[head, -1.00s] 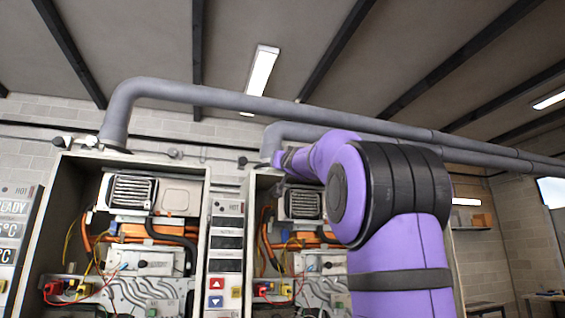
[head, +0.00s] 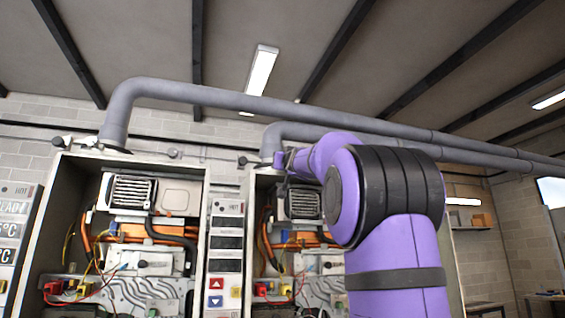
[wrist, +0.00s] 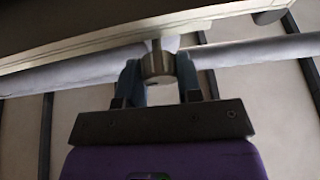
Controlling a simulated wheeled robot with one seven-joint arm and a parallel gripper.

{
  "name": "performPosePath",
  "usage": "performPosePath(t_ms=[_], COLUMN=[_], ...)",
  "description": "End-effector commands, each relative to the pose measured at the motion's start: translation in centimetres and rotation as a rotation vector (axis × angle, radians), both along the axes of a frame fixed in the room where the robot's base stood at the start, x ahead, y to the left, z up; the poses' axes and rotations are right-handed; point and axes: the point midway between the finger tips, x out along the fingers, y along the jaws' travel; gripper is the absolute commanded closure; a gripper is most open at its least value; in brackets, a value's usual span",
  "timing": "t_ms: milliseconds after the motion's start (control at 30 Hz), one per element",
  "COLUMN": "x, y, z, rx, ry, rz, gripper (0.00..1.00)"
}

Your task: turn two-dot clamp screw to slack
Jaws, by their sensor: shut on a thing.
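In the wrist view, a short round metal clamp screw (wrist: 158,65) sits between the two blue-grey fingers of my gripper (wrist: 158,78). The fingers are shut on it from both sides. No dot marks can be made out on the screw. In the head view, my gripper (head: 281,159) is small and partly hidden by my purple arm, at the top of the right heater cabinet (head: 253,215), beside the grey flue pipe (head: 273,143).
The left open heater cabinet (head: 50,215) stands beside it, with a dark knob (head: 58,142) at its top left corner. Another dark knob (head: 243,160) is left of my gripper. A long grey pipe (head: 300,110) runs above both cabinets.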

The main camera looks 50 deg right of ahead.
Motion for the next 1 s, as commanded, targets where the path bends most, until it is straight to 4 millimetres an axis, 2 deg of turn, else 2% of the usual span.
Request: performPosePath(t_ms=[300, 667, 700, 800, 1000], x=[0.05, 0.09, 0.09, 0.08, 0.06], y=[0.08, 0.14, 0.14, 0.13, 0.1], z=[0.03, -0.01, -0.01, -0.01, -0.01], rx=[-0.229, -0.259, -0.259, -0.257, -0.257], ry=[0.14, 0.16, 0.16, 0.16, 0.159], rz=[0.0, 0.003, 0.003, 0.002, 0.001], gripper=[0.91, 0.91, 0.65, 0.43, 0.43])
